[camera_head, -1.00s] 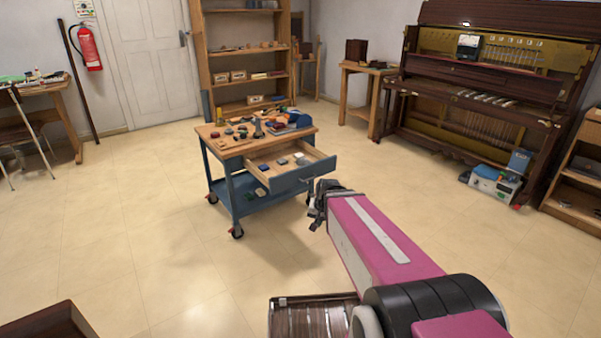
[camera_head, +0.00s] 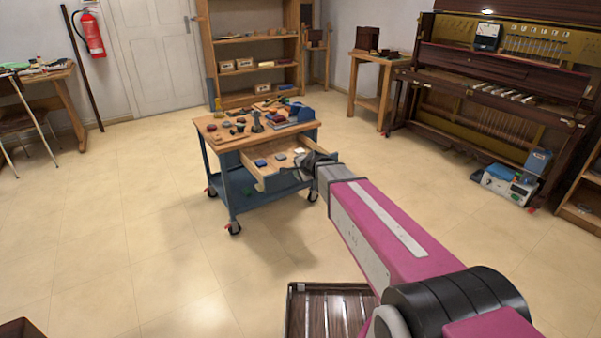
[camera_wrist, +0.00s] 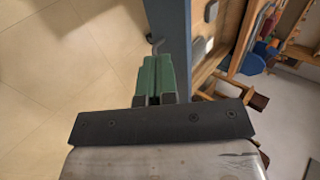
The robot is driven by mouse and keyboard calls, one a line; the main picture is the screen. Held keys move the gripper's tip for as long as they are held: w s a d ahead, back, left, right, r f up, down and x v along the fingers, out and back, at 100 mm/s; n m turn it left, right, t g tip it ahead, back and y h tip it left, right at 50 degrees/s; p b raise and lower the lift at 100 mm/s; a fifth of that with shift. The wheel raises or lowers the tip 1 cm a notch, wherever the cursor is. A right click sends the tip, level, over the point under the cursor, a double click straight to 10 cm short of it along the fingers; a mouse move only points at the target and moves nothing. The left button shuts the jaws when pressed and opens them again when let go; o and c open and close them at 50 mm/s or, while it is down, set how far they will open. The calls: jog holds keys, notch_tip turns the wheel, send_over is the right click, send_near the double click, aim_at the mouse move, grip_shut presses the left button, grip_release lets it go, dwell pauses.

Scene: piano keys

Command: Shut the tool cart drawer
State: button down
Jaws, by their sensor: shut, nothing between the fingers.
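The tool cart (camera_head: 226,162) stands on the floor left of my arm, with a wooden top and a blue frame. Its drawer (camera_head: 262,170) is pulled out toward me and holds a few small items. The blue drawer front (camera_wrist: 168,25) runs just beyond the fingertips there. A hook-like grey piece (camera_wrist: 156,46) shows at the tips; I cannot tell whether they touch.
Many tools and small parts lie on the cart top (camera_head: 232,145). A shelf (camera_head: 252,50) stands behind the cart. An opened piano (camera_head: 490,100) stands at the right wall. The floor (camera_head: 130,225) left of the cart is clear.

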aim_at(285, 175)
jog(key=x, duration=0.3)
jog(key=w+r+x, duration=0.1)
jog(key=x, duration=0.2)
jog(key=a+x, duration=0.1)
jog(key=x, duration=0.2)
jog(key=shift+w+a+r, duration=0.1)
jog(key=shift+w+r, duration=0.05)
jog(key=shift+w, duration=0.2)
jog(key=shift+w+a, duration=0.2)
jog(key=w+a, duration=0.5)
jog(key=w, duration=0.2)
jog(key=w+a, duration=0.5)
jog(key=w, duration=0.2)
jog(key=w+a, duration=0.5)
jog(key=w, duration=0.3)
